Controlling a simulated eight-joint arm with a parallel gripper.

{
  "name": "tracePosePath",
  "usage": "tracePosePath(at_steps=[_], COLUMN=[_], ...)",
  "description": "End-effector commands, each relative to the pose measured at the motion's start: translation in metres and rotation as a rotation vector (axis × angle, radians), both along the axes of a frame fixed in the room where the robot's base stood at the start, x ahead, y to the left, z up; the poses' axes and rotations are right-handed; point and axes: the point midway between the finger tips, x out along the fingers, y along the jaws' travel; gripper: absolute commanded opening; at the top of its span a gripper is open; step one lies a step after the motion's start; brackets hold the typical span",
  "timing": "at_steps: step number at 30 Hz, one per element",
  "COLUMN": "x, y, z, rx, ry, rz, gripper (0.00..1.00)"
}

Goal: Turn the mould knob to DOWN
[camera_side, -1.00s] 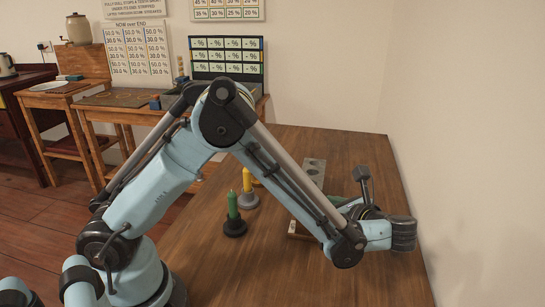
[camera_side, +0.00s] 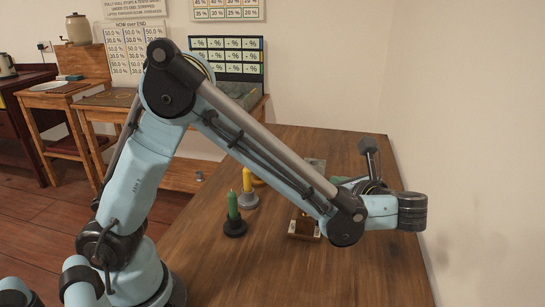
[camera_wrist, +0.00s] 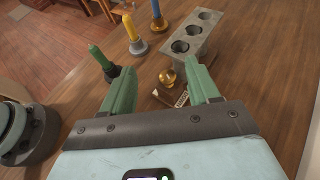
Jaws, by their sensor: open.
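The mould is a grey block (camera_wrist: 206,17) with three round holes, lying on the table in the wrist view. At its near end a round brass knob (camera_wrist: 167,76) sits on a small brown base (camera_wrist: 168,97) with a pale label, too small to read. The knob's pointing direction cannot be told. My gripper (camera_wrist: 162,72) has green fingers spread apart, one on each side of the knob in the picture, with nothing held; contact is not visible. In the side view the brown base (camera_side: 304,230) shows below my forearm, which hides most of the grey block.
A green candle-like piece (camera_side: 233,206) in a black holder and a yellow one (camera_side: 247,179) in a grey holder stand left of the mould. A blue one (camera_wrist: 156,9) stands farther back. The wall (camera_side: 470,150) is close on the right.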

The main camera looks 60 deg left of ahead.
Motion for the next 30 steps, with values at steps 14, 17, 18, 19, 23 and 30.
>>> tracePosePath(at_steps=[14,17,18,19,23,30], x=[-0.058,-0.052,-0.05,-0.047,-0.035,-0.015], y=[-0.048,-0.039,-0.033,-0.029,-0.008,0.025], z=[-0.031,-0.035,-0.038,-0.04,-0.049,-0.065], rx=[0.003,0.002,0.004,0.004,0.004,0.005], ry=[0.001,0.0,0.0,0.0,0.0,0.0], rz=[-0.441,-0.437,-0.435,-0.435,-0.433,-0.433], gripper=[0.6,0.6,0.6,0.6,0.6,0.6])
